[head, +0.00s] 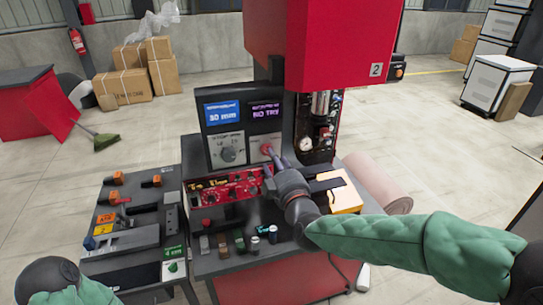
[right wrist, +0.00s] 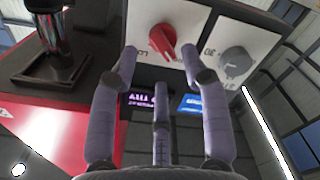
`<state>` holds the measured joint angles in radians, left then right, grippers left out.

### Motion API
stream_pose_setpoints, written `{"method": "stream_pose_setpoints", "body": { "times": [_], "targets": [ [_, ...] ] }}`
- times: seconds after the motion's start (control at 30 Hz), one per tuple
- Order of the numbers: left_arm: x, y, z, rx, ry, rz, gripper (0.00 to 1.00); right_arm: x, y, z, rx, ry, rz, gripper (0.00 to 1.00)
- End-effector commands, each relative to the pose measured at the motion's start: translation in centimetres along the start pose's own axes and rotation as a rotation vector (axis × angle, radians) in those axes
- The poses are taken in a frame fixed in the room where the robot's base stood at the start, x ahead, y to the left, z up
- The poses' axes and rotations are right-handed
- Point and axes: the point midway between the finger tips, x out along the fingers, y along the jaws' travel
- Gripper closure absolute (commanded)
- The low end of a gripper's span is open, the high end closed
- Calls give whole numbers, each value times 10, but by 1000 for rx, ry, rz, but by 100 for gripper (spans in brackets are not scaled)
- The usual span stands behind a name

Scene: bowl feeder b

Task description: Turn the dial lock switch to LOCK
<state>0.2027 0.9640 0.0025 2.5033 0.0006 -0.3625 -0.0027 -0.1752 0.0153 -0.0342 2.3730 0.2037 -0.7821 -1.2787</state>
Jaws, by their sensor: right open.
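The dial lock switch is a red knob on a white plate. It is small in the head view (head: 267,149), on the front of the dark control box, and large in the right wrist view (right wrist: 163,42). Its pointer slants, and the lettering beside it is partly hidden, so I cannot read its setting. My right gripper (head: 270,168) is open just in front of the knob. In the right wrist view its fingertips (right wrist: 159,56) are spread on either side of the knob, with no clear contact. My left gripper is out of view; only part of my left arm shows.
A grey dial (head: 228,154) sits left of the red knob, below two lit displays (head: 223,113). A red panel of knobs (head: 225,190) lies below. The red machine head (head: 320,45) stands above right. A bench with orange-handled parts (head: 125,215) is at left.

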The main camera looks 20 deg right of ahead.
Motion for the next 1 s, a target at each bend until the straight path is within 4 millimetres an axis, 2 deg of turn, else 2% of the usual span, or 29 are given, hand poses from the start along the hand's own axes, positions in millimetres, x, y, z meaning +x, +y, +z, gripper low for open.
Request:
{"method": "stream_pose_setpoints", "body": {
  "times": [0.1, 0.3, 0.7, 0.87, 1.0],
  "targets": [
    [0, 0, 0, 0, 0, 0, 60, 16, -1, 0, -1, -1, -2, 54],
    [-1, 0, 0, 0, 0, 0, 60, 32, 0, 0, -1, 0, -1, 54],
    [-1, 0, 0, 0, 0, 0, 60, 37, 0, 0, 0, 0, 0, 54],
    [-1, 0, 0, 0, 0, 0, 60, 37, 0, 0, 0, 0, 0, 99],
    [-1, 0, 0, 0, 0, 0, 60, 36, 0, 0, 0, 0, -1, 100]
  ]
}}
